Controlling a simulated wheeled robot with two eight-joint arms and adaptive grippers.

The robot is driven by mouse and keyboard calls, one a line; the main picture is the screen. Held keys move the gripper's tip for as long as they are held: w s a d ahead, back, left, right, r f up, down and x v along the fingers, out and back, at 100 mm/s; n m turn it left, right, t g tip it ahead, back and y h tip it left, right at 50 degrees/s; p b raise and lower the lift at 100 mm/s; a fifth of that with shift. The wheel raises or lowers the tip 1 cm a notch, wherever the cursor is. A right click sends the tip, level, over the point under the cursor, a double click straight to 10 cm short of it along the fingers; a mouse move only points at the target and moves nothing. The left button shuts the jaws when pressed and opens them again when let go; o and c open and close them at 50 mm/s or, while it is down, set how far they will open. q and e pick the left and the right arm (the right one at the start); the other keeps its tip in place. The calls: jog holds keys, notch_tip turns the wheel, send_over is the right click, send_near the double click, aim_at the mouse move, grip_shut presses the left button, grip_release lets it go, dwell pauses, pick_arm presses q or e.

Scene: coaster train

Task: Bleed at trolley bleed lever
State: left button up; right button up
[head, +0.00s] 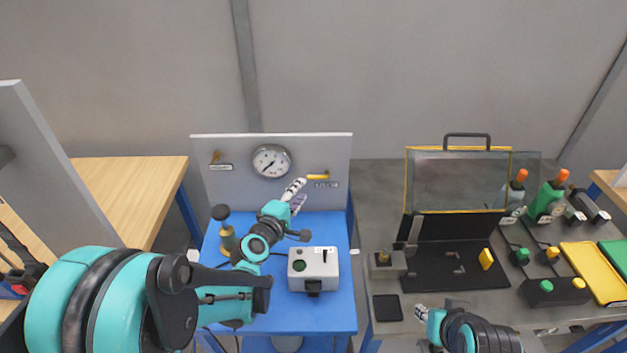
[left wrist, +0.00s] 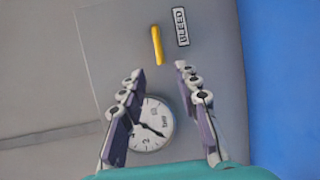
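The yellow bleed lever (head: 317,177) sticks out from the grey upright panel (head: 225,187) of the blue trolley, above its BLEED label. In the left wrist view the lever (left wrist: 156,45) shows just beyond the fingertips, in the gap between them, with the BLEED label (left wrist: 181,27) beside it. My left gripper (head: 299,190) is open and empty, its fingers pointing at the panel near the lever and not closed on it. The left wrist view also shows the open fingers (left wrist: 158,72). My right gripper (head: 421,313) is low over the grey bench; its finger gap is too small to judge.
A round gauge (head: 271,161) is on the panel left of the lever. A grey box (head: 300,268) and a brass-coloured cylinder (head: 227,238) stand on the blue trolley top (head: 335,300). An open black case (head: 450,275), bottles and a yellow tray (head: 597,272) occupy the grey bench.

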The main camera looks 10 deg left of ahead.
aim_at(311, 178)
pick_arm(q)
jog(key=b+x, duration=0.1)
jog(key=x, duration=0.6)
jog(key=shift+f, duration=0.1)
grip_shut()
